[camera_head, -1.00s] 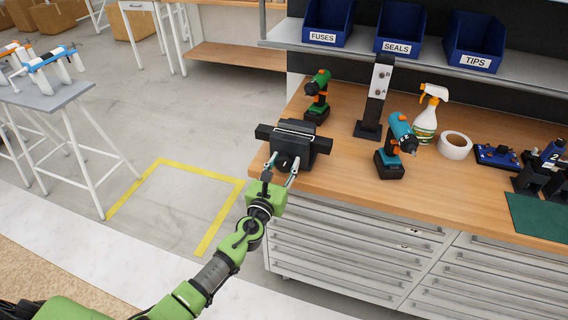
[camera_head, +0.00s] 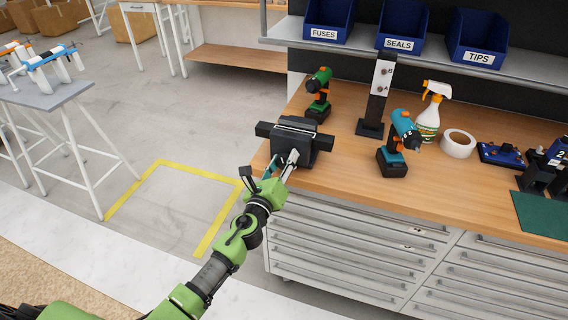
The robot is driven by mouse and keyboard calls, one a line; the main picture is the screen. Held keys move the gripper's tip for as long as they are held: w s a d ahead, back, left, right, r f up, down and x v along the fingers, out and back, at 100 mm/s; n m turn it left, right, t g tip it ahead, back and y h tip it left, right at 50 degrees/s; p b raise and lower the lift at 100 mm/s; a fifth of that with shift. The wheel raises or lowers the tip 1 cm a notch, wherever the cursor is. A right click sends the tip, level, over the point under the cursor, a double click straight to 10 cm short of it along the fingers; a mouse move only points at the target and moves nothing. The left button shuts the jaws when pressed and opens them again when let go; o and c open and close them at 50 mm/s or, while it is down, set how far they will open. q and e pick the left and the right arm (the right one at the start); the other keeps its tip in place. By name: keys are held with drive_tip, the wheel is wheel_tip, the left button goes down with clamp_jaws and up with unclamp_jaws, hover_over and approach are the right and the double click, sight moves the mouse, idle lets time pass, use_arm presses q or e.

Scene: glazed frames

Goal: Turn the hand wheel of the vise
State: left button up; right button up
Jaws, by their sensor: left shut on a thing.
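The black vise (camera_head: 297,137) stands at the left front corner of the wooden workbench, its jaws facing up. My left gripper (camera_head: 283,164) is at the front of the vise, its fingers closed around the hand wheel there. The gripper and wrist are rolled to a slant. The hand wheel itself is mostly hidden by the fingers and is too small to make out. My right gripper does not show.
On the workbench (camera_head: 345,165) stand a green drill (camera_head: 318,90) behind the vise, a black-and-grey post (camera_head: 377,95), a teal drill (camera_head: 400,145), a spray bottle (camera_head: 429,115) and a tape roll (camera_head: 458,143). Drawers (camera_head: 350,235) are below.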

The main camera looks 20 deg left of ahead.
use_arm(q)
drive_tip(key=n, duration=0.3)
drive_tip(key=shift+f+b, duration=0.1)
drive_tip(key=shift+b, duration=0.3)
drive_tip(key=n, duration=0.3)
drive_tip(key=shift+a+n+b, duration=0.15)
drive_tip(key=shift+n+b, duration=0.15)
drive_tip(key=shift+b, duration=0.1)
drive_tip(key=n, duration=0.5)
drive_tip(key=shift+f+b, duration=0.1)
drive_tip(key=shift+b, duration=0.25)
drive_tip(key=n, duration=0.5)
drive_tip(key=shift+n, duration=0.4)
drive_tip(key=n+p, duration=0.1)
drive_tip(key=n, duration=0.4)
drive_tip(key=shift+n, duration=0.3)
drive_tip(key=o, duration=1.1)
drive_tip(key=shift+w+f, duration=0.15)
drive_tip(key=shift+f, duration=0.05)
